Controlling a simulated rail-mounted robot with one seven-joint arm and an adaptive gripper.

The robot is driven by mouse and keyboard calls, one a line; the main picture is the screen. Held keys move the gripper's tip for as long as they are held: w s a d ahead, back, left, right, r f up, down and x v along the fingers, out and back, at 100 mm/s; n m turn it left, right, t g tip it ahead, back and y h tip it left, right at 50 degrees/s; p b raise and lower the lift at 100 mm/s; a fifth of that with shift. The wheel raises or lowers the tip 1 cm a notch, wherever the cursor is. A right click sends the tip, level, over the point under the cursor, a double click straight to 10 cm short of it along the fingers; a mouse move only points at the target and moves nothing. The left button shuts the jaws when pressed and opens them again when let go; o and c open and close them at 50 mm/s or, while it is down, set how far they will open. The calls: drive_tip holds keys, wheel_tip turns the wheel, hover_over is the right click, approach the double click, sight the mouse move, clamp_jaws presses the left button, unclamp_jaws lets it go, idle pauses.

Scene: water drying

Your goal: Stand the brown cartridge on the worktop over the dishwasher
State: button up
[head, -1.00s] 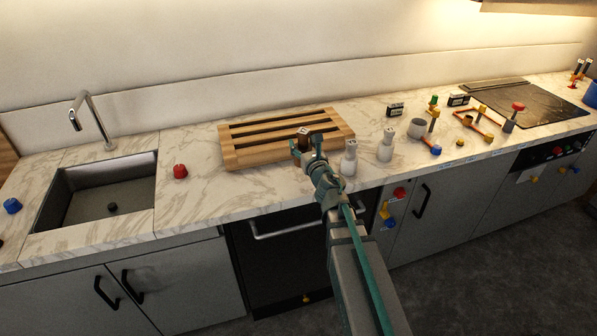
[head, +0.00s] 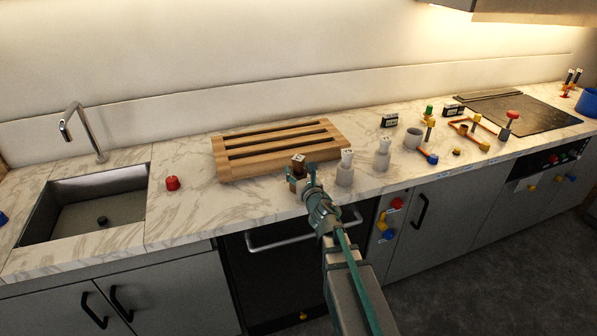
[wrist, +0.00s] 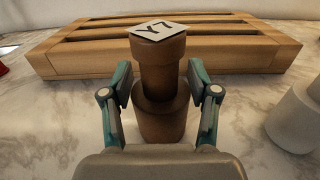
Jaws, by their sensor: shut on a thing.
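The brown cartridge (wrist: 163,75), with a white top label reading Y7, is upright between the fingers of my gripper (wrist: 160,95). My gripper is shut on it. In the head view the cartridge (head: 297,167) is in front of the wooden rack, over the front part of the marble worktop (head: 235,210). The black dishwasher (head: 280,275), with a long bar handle, is below that stretch.
The slatted wooden rack (head: 225,172) lies behind the cartridge. Two white cartridges (head: 345,172) (head: 382,155) stand close on the right. A red knob-like piece (head: 172,183) and the sink (head: 85,205) are to the left. Worktop is clear between the red piece and my gripper.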

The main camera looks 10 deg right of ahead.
sight(300, 172)
drive_tip(key=o, duration=1.4)
drive_tip(key=shift+c, duration=0.2)
drive_tip(key=shift+r, duration=0.15)
drive_tip(key=shift+s+d, duration=0.15)
drive_tip(key=shift+s, duration=1.25)
drive_tip(key=shift+s+d, duration=0.15)
drive_tip(key=shift+s, duration=1.2)
